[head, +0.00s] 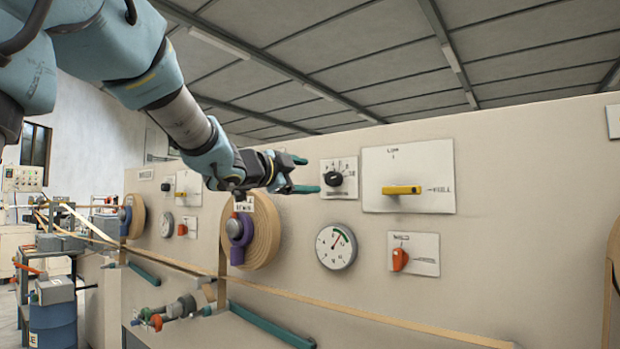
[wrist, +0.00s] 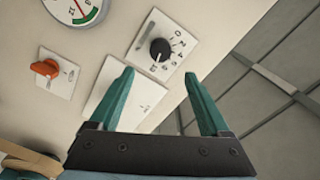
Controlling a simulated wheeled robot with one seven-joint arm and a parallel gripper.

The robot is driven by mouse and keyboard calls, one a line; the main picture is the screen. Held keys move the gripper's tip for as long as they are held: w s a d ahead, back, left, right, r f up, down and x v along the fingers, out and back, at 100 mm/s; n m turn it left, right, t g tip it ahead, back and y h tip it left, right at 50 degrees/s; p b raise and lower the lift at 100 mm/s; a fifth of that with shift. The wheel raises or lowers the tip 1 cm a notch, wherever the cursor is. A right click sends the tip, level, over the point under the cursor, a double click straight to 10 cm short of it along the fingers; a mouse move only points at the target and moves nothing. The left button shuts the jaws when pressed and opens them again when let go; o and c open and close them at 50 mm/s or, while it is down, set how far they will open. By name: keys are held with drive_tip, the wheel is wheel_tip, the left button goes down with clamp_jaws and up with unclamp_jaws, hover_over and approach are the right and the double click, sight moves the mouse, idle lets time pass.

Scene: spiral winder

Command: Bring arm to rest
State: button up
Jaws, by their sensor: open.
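My gripper (head: 302,174) is open and empty at the end of my raised arm, in front of the beige machine panel (head: 290,205). In the head view its fingers point right, just left of a black rotary knob (head: 336,179) on a white numbered plate. In the wrist view my gripper (wrist: 158,100) shows two green fingers spread wide with nothing between them. The black knob (wrist: 160,49) appears beyond and between the fingertips there. I cannot tell the exact gap to the panel, and no contact is visible.
A yellow lever handle (head: 401,190), an orange switch (head: 400,259) and a round gauge (head: 336,246) are on the panel. A tan spiral roll (head: 264,233) sticks out below my gripper. Green bars (head: 270,326) project lower down. A blue drum (head: 53,325) stands at left.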

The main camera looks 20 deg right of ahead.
drive_tip(key=shift+w+a, duration=0.1)
idle(0.3)
drive_tip(key=w+a+f+n+t+y+p, duration=0.1)
drive_tip(key=w+a+f+n+y+p, duration=0.15)
drive_tip(key=a+f+n+y, duration=0.55)
drive_tip(key=w+a+f+n+t+y+p, duration=0.1)
drive_tip(key=w+a+f+n+y+p, duration=0.25)
drive_tip(key=a+f, duration=0.75)
drive_tip(key=s+a+f+n+g+y+p, duration=0.1)
drive_tip(key=s+a+f+n+g, duration=0.3)
drive_tip(key=s, duration=0.6)
drive_tip(key=s+a+f+n+g+y+p, duration=0.1)
drive_tip(key=s+a+f+n+g+y, duration=0.2)
drive_tip(key=s+a+f, duration=0.7)
drive_tip(key=a+n+g, duration=0.2)
drive_tip(key=n, duration=0.2)
drive_tip(key=shift+f+n+p, duration=0.15)
drive_tip(key=shift+n+p, duration=0.2)
